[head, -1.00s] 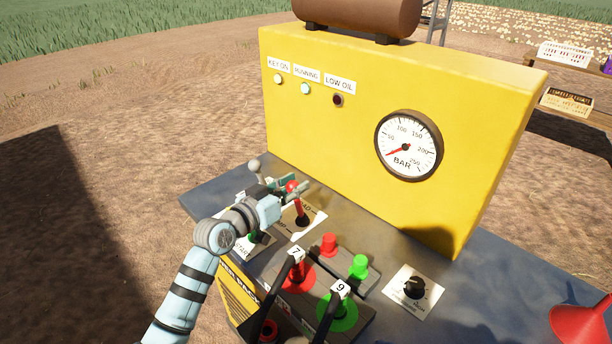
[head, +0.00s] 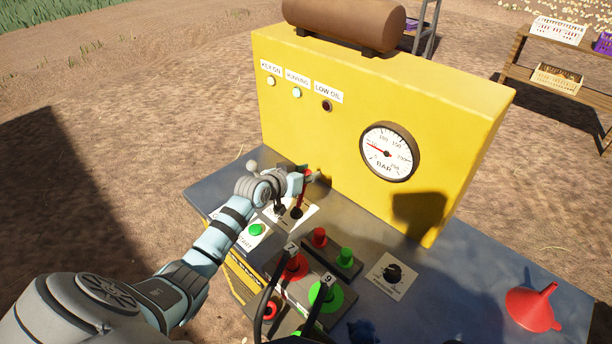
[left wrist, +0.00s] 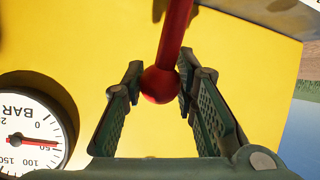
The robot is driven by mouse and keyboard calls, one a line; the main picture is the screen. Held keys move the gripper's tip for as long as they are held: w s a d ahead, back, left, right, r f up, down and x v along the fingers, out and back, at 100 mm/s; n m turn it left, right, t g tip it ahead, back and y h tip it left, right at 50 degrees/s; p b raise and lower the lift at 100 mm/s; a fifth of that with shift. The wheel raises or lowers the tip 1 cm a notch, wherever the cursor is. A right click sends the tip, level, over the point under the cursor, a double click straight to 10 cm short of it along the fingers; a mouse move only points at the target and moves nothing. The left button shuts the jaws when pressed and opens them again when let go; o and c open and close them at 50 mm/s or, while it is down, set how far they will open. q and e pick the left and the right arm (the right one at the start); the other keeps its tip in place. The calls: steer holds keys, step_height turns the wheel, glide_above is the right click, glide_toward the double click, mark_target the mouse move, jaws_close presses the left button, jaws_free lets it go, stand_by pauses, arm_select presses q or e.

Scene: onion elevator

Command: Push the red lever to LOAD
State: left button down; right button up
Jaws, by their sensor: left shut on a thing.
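The red lever (head: 298,207) rises from a white label plate (head: 312,217) on the console, in front of the yellow panel. It leans a little to the right in the head view. My left gripper (head: 311,178) is shut on its upper part. In the left wrist view, the lever's red ball (left wrist: 158,85) sits between the two finger pads (left wrist: 156,92), with its red rod running up out of the picture. My gripper and wrist hide most of the label, so I cannot read its wording. My right gripper is not in view.
The yellow panel (head: 330,140) stands close behind the gripper, with a pressure gauge (head: 389,152). Red and green buttons (head: 319,237) and two black levers sit nearer. A black knob (head: 393,272) and a red funnel (head: 534,307) are to the right.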

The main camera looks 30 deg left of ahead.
arm_select(q)
steer(key=shift+w+r, duration=0.1)
steer(key=c, duration=1.3)
jaws_free()
steer(key=v, duration=1.1)
steer(key=shift+s+a+r, duration=0.1)
steer(key=shift+s+a, duration=0.05)
steer(key=shift+s, duration=0.25)
steer(key=shift+s, duration=0.1)
